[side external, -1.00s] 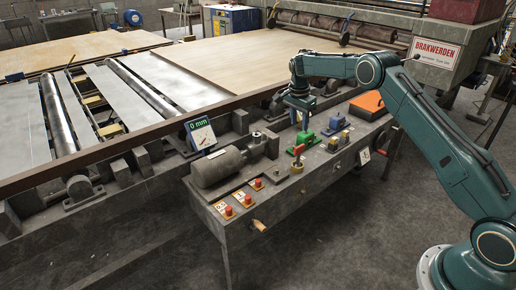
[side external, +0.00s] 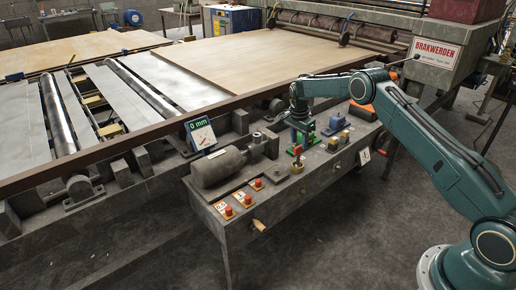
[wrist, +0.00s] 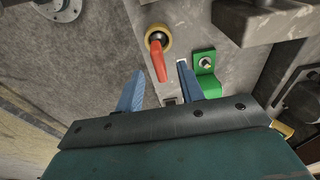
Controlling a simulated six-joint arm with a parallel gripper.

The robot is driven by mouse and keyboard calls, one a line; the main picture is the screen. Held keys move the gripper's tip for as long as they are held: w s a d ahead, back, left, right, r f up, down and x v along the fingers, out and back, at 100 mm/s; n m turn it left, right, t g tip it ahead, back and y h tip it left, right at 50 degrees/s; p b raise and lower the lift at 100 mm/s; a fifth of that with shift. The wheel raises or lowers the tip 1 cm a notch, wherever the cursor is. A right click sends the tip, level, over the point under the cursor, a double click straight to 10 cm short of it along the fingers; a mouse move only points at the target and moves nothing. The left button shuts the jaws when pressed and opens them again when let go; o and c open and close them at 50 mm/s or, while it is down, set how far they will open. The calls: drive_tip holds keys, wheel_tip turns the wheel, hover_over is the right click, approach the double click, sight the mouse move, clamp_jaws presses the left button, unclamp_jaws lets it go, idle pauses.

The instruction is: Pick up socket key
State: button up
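No object is plainly recognisable as a socket key. A red-handled piece with a yellow collar (side external: 297,167) stands on the grey bench. In the wrist view its red handle (wrist: 158,62) lies ahead of the fingertips and its yellow ring (wrist: 149,32) is beyond. A green bracket with a bolt (wrist: 207,77) is just right of the right finger. My gripper (wrist: 160,68) has its two blue fingers apart, with nothing visibly held. In the side view my gripper (side external: 301,138) is low over the bench by the green bracket, and its fingertips are hard to make out.
A blue-and-yellow fixture (side external: 338,127) stands to the right. A grey motor (side external: 220,167) and red push buttons (side external: 229,211) are to the left. A display reading 0 mm (side external: 200,133) stands behind. An orange case (side external: 362,90) is partly hidden by my arm.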

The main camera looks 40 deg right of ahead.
sight(300, 146)
drive_tip(key=shift+f, duration=0.2)
drive_tip(key=shift+d+f, duration=0.2)
drive_tip(key=shift+f, duration=1.1)
drive_tip(key=shift+d+f, duration=0.15)
drive_tip(key=shift+f, duration=1.1)
clamp_jaws()
